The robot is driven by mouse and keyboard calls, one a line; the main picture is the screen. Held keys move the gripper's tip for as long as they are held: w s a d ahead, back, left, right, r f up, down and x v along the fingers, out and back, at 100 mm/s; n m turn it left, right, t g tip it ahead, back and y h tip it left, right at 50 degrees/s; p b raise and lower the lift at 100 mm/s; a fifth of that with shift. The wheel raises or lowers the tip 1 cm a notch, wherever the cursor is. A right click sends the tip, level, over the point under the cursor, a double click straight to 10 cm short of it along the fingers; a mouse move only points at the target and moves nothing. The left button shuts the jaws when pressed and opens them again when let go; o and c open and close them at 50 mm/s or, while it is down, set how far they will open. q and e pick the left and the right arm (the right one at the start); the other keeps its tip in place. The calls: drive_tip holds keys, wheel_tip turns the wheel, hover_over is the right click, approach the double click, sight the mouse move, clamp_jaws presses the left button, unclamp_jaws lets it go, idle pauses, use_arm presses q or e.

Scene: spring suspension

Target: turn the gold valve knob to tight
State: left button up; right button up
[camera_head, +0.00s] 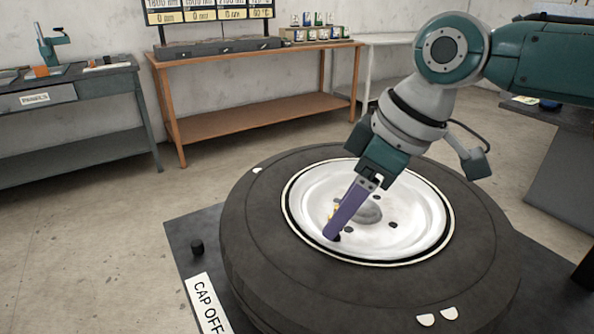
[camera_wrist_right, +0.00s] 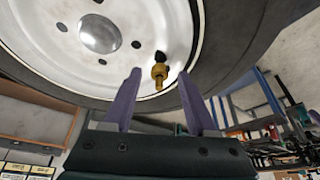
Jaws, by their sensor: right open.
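The gold valve knob (camera_wrist_right: 159,76) stands near the rim edge of a white wheel (camera_wrist_right: 65,50) in the right wrist view, with a dark part at its wheel end. In the head view only a sliver of the gold knob (camera_head: 331,211) shows beside the purple fingers. My right gripper (camera_head: 336,235) reaches down over the wheel (camera_head: 395,245). In the wrist view its two purple fingers (camera_wrist_right: 159,88) are open, one on each side of the knob, with a gap on both sides. My left gripper is in neither view.
A black tire (camera_head: 260,240) surrounds the wheel and lies flat on a dark platform (camera_head: 185,235). A small black peg (camera_head: 197,247) and a "CAP OFF" label (camera_head: 206,305) are at its left. A wooden bench (camera_head: 255,55) and a grey bench (camera_head: 80,80) stand behind, with clear floor between.

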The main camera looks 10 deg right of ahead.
clamp_jaws()
idle(0.4)
